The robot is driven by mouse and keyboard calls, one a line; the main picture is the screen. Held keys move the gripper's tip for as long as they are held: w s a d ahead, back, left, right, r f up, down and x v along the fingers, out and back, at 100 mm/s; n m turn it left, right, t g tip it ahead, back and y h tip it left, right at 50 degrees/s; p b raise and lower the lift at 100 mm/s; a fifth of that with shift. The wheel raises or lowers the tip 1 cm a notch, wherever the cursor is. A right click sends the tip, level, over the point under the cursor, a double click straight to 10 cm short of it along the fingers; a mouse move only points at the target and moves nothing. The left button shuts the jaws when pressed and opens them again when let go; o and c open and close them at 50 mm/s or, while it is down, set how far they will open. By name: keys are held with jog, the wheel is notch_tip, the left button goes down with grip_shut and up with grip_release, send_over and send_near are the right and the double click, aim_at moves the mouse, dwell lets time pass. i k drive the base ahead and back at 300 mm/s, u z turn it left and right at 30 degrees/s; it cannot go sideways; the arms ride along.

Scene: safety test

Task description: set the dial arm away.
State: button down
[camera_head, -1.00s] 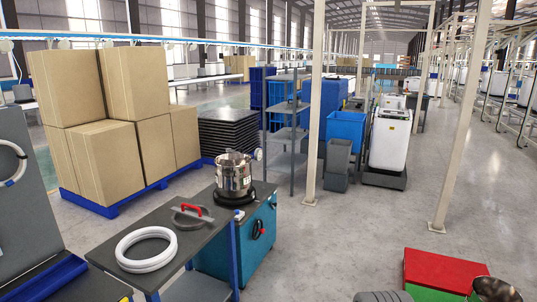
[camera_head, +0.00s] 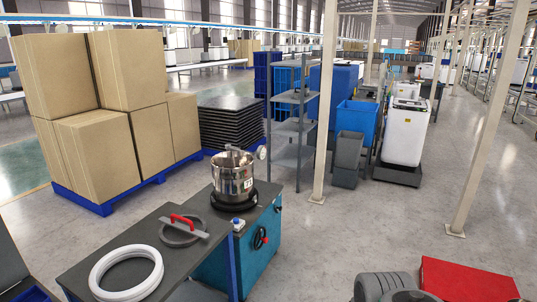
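A flat grey bar with a red handle (camera_head: 184,219) lies across a dark round disc or ring on the dark-topped bench (camera_head: 95,262). A small pale round dial (camera_head: 262,153) shows just right of the steel pot (camera_head: 233,178). What it is fixed to is unclear. I cannot tell for sure which of these is the dial arm. No gripper fingers can be made out in the picture.
A thick white ring (camera_head: 126,273) lies on the bench's near end. A teal cabinet (camera_head: 262,243) supports the pot. A grey shelf (camera_head: 289,130) and a pale post (camera_head: 325,110) stand behind. A red block (camera_head: 468,280) is at lower right. Clear floor lies right of the cabinet.

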aim_at(261, 151)
jog(key=i, duration=3.35)
jog(key=u, duration=3.1)
